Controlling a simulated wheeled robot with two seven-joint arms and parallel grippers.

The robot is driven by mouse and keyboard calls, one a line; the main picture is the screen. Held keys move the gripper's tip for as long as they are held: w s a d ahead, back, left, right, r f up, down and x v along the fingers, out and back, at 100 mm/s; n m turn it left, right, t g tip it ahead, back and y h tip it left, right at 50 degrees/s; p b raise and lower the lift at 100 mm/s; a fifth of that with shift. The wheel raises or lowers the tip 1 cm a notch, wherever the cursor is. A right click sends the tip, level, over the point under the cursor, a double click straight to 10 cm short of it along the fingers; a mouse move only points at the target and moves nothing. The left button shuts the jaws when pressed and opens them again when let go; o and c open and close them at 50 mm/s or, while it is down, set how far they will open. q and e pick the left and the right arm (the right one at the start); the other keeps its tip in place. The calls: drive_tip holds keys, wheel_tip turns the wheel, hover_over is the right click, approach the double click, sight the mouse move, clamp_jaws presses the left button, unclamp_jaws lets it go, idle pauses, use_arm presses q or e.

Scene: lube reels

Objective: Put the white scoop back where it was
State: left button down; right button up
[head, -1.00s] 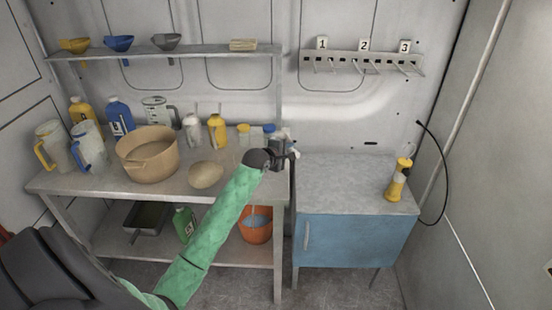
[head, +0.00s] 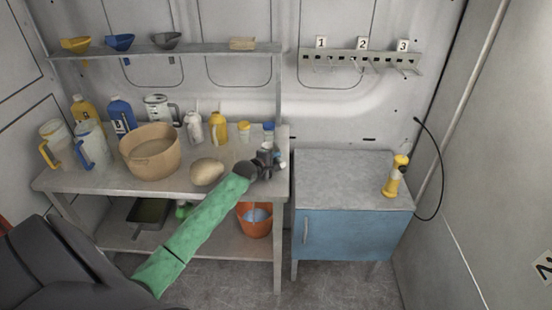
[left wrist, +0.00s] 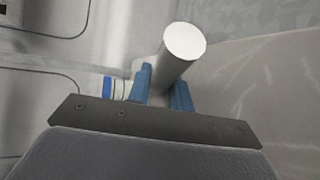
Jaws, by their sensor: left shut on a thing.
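My left gripper (head: 274,162) is over the right end of the workbench. In the left wrist view its blue fingers (left wrist: 162,88) are shut on a white, round-ended piece (left wrist: 184,42), which I take to be part of the white scoop. In the head view only a small white bit of the scoop (head: 283,164) shows beside the gripper; the rest is hidden or too small to tell. My right gripper is not in view.
The workbench (head: 225,184) holds a tan pot (head: 150,168), a potato-like lump (head: 207,172), jugs and bottles. A blue-capped jar (head: 268,130) stands just behind the gripper. The shelf (head: 200,50) holds coloured funnels. A numbered hook rail (head: 360,61) and blue cabinet (head: 350,240) are right.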

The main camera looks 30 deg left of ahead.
sight(275, 160)
use_arm(q)
drive_tip(key=shift+f, duration=0.1)
drive_tip(key=c, duration=1.5)
unclamp_jaws()
drive_tip(key=shift+c, duration=0.2)
drive_tip(key=shift+s, duration=0.15)
drive_tip(key=b+v, duration=0.2)
drive_tip(key=v, duration=0.3)
drive_tip(key=shift+s, duration=0.15)
drive_tip(key=b+v, duration=0.1)
drive_tip(key=v, duration=0.4)
drive_tip(key=shift+d+b, duration=0.1)
drive_tip(key=shift+b, duration=0.25)
drive_tip(key=shift+s+r, duration=0.45)
drive_tip(key=shift+s, duration=0.2)
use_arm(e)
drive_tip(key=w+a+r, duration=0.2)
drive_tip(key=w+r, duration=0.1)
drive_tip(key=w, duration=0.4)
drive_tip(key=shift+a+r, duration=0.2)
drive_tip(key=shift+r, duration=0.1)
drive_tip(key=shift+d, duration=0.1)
